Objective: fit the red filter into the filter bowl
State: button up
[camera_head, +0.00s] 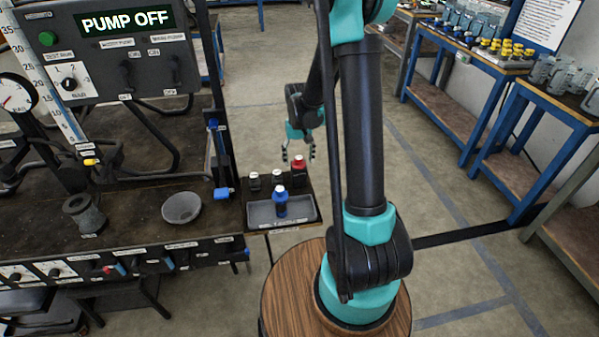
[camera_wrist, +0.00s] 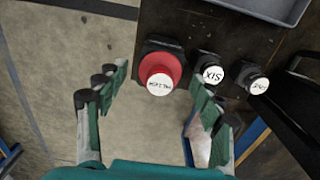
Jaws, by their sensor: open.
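The red filter (camera_head: 299,163) stands upright in a row with two black-bodied filters at the bench's right end. In the wrist view its red, white-labelled top (camera_wrist: 158,68) shows between and slightly beyond my fingertips. My gripper (camera_head: 297,152) is open and empty near the red filter. In the wrist view my gripper (camera_wrist: 155,88) has one finger on each side of it, apart from it. A grey cylindrical cup (camera_head: 84,214) and a wide grey bowl (camera_head: 181,208) stand on the bench; I cannot tell which is the filter bowl.
The two black filters (camera_wrist: 209,71) stand close to the right of the red one in the wrist view. A blue filter (camera_head: 281,203) stands in a grey tray (camera_head: 258,218). A panel reading PUMP OFF (camera_head: 125,21) rises behind the bench. Open floor lies right of the bench.

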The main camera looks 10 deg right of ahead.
jog(key=shift+c, duration=0.4)
grip_shut()
dwell(0.4)
jog(key=shift+r, duration=0.15)
jog(key=shift+r, duration=2.85)
notch_tip(320, 180, up, 6)
dwell(0.7)
dwell(0.3)
